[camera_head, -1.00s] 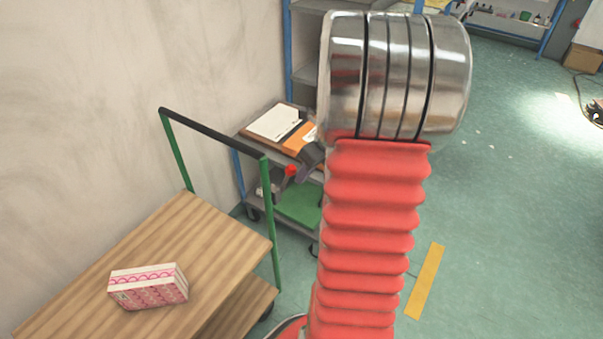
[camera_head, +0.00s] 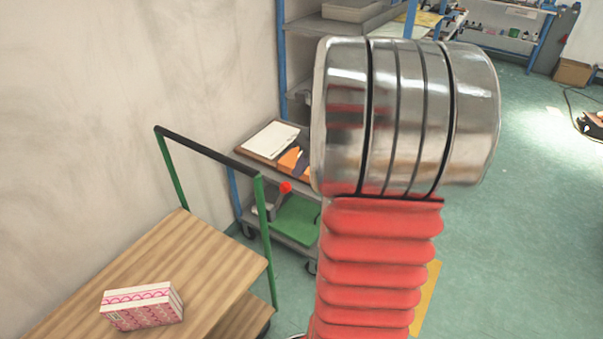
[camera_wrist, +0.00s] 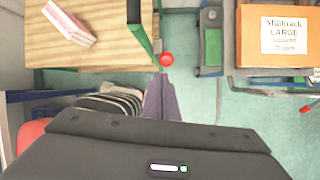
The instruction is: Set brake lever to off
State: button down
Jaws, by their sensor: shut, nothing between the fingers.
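The brake lever shows as a round red knob (camera_head: 285,187) on a short grey stem in the head view, behind the green trolley post; its base is partly hidden. The stem leans, with the knob up and to the right. In the wrist view the red knob (camera_wrist: 167,59) is just beyond the fingertips of my gripper (camera_wrist: 160,78). The fingers are together and empty. I cannot tell whether they touch the knob. My arm hides most of the gripper in the head view. No off marking is readable.
A wooden-topped trolley (camera_head: 165,270) with a green frame carries a pink and white box (camera_head: 142,306) at the left. A cart holding a clipboard (camera_head: 270,139) and an orange item stands behind. An orange box (camera_wrist: 272,40) is at the right in the wrist view.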

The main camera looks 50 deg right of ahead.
jog(key=shift+d, duration=0.1)
jog(key=m+t, duration=0.1)
jog(key=m, duration=0.9)
jog(key=w+m+t, duration=0.1)
jog(key=m+t, duration=0.1)
jog(key=m, duration=0.9)
jog(key=w+r+m+t+y, duration=0.1)
jog(key=m+t, duration=0.1)
jog(key=m, duration=0.8)
jog(key=shift+a, duration=0.25)
